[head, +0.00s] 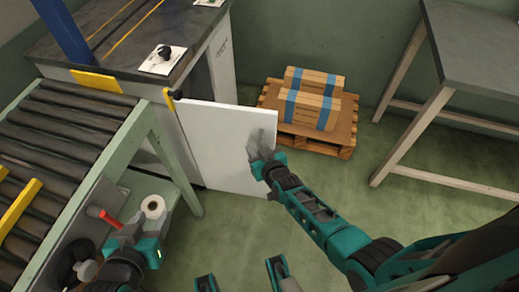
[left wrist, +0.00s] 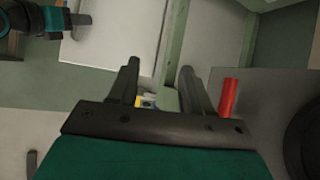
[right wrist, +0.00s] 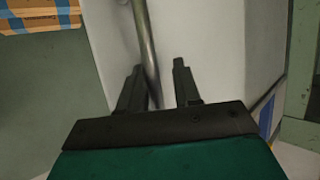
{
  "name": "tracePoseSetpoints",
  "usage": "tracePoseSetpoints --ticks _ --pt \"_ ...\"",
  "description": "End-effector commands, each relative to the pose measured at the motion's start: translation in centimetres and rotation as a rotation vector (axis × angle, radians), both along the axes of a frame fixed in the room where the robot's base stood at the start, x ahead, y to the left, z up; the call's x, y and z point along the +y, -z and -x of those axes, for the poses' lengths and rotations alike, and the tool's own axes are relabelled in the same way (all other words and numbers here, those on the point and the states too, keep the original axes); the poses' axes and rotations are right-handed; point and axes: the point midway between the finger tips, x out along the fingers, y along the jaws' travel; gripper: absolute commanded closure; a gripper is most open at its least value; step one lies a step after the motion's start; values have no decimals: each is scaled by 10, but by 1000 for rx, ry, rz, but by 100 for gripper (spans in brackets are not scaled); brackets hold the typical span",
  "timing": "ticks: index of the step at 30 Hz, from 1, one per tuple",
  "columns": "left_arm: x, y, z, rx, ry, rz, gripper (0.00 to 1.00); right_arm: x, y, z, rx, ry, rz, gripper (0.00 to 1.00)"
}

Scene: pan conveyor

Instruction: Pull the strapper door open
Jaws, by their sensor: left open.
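The strapper door is a white panel (head: 215,140) that stands ajar from the side of the dark-topped strapper (head: 120,35). My right gripper (head: 262,143) is at the door's free edge in the head view. In the right wrist view a metal bar (right wrist: 147,45) in front of the white door face (right wrist: 205,50) runs down between the fingers (right wrist: 157,85). The fingers stand apart, with a gap on the bar's right side. My left gripper (head: 128,232) is open and empty near the conveyor's side. Its fingers show apart in the left wrist view (left wrist: 158,80).
A roller conveyor (head: 65,125) with a green frame lies at left, with a red handle (head: 105,216) and a white tape roll (head: 153,206) nearby. A pallet (head: 335,138) with boxes (head: 308,108) stands behind the door. A grey table (head: 475,40) is at right. Green floor is clear between.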

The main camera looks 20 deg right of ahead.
Motion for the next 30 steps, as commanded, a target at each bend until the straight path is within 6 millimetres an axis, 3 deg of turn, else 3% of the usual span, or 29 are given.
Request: tracePoseSetpoints --ticks 14,22,30 --pt "2 -6 0 -2 7 -10 51 -4 -4 9 3 5 1 60" --pt "5 -33 -3 -18 3 -14 51 -10 -26 56 3 4 1 60" --pt "16 -30 4 -4 -18 -34 51 -15 -44 102 0 1 2 60"
